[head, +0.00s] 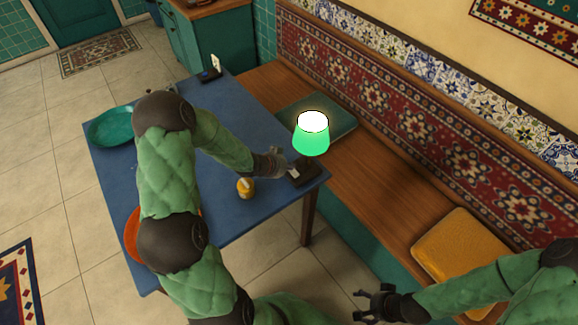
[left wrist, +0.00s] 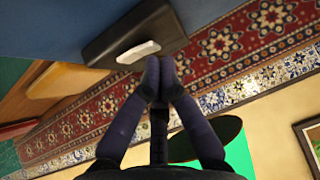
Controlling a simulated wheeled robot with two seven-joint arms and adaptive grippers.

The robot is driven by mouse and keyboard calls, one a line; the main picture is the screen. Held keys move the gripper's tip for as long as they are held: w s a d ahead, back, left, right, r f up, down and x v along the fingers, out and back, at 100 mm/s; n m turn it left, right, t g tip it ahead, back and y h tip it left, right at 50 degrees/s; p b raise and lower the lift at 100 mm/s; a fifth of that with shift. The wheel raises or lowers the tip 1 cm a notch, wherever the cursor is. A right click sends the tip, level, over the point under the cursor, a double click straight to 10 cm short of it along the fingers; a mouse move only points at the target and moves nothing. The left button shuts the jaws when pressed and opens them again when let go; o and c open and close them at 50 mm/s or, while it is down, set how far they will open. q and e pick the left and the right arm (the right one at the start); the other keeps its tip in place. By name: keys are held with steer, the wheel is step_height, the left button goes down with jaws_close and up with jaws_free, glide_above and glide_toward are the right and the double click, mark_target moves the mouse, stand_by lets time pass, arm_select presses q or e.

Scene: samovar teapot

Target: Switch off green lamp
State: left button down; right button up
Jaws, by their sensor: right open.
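The green lamp (head: 311,139) is lit, with a glowing green shade and a bright white top, at the right corner of the blue table. Its dark base (head: 305,174) carries a white switch (head: 294,174), which also shows large in the left wrist view (left wrist: 138,52). My left gripper (head: 284,164) is at the base beside the switch. In the left wrist view its fingertips (left wrist: 160,78) are together and empty, close to the switch's edge; I cannot tell whether they touch it. My right gripper (head: 372,301) is open and empty, low at the right, away from the table.
The blue table (head: 240,210) bears a teal plate (head: 108,128), a small yellow pot (head: 246,188), an orange plate (head: 131,235) partly behind my left arm, and a dark block (head: 208,76) at the far end. A wooden bench (head: 362,190) with cushions runs along the wall.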

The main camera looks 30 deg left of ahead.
arm_select(q)
steer(key=shift+a+f, duration=0.15)
steer(key=shift+f, duration=0.25)
steer(key=shift+s+d+r, duration=0.2)
steer(key=shift+d, duration=0.5)
